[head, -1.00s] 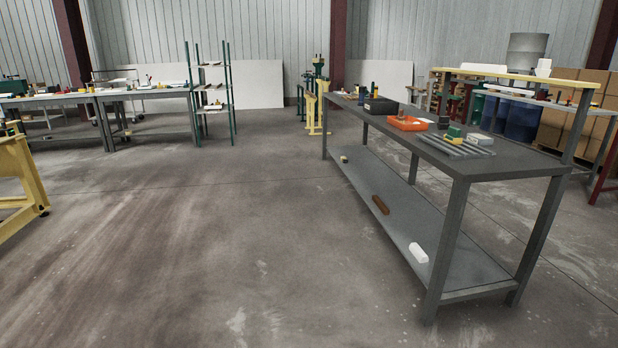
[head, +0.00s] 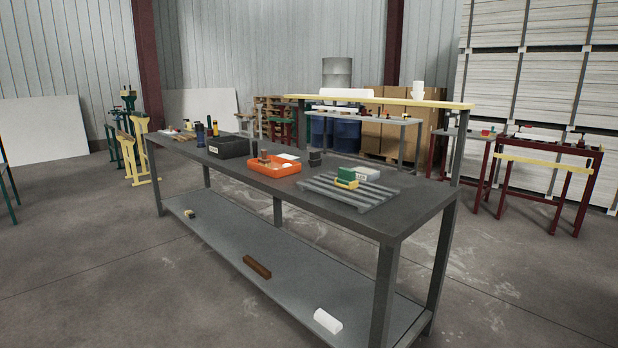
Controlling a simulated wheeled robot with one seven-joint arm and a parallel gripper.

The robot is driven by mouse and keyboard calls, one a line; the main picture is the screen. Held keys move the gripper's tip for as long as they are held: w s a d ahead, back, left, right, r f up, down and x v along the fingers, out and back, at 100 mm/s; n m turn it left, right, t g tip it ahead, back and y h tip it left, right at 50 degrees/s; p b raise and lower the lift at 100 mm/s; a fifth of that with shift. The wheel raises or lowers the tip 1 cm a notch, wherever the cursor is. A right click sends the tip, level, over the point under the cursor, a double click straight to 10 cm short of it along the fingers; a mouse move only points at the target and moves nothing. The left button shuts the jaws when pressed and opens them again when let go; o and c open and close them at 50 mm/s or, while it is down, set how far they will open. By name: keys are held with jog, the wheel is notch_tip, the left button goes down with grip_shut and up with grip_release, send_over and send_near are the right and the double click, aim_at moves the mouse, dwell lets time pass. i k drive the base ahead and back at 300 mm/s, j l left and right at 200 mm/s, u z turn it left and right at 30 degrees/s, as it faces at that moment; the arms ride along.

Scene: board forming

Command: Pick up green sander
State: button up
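A small green and yellow block-like object (head: 346,176), which looks like the green sander, sits on a grey slatted rack (head: 365,196) in the head view. The rack lies on the near half of the grey workbench top (head: 425,204). A pale grey object (head: 367,173) sits just right of the green one, close to it or touching. My gripper is not in view.
An orange tray (head: 274,170), a black case (head: 232,147) and a dark cup (head: 315,158) stand farther along the bench. The lower shelf holds a brown block (head: 257,266) and a white piece (head: 327,320).

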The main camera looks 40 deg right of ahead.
aim_at(346, 179)
jog(key=i+z, duration=0.15)
jog(key=i, duration=0.4)
jog(key=i+j+z, duration=0.1)
jog(key=i, duration=0.4)
jog(key=i+j+z, duration=0.15)
jog(key=i, duration=0.35)
jog(key=i+j+z, duration=0.2)
jog(key=i+z, duration=0.25)
jog(key=i+j+z, duration=0.25)
jog(key=z, duration=0.25)
jog(key=i+j+z, duration=0.25)
jog(key=j+z, duration=0.2)
jog(key=i+j+z, duration=0.2)
jog(key=j+z, duration=0.3)
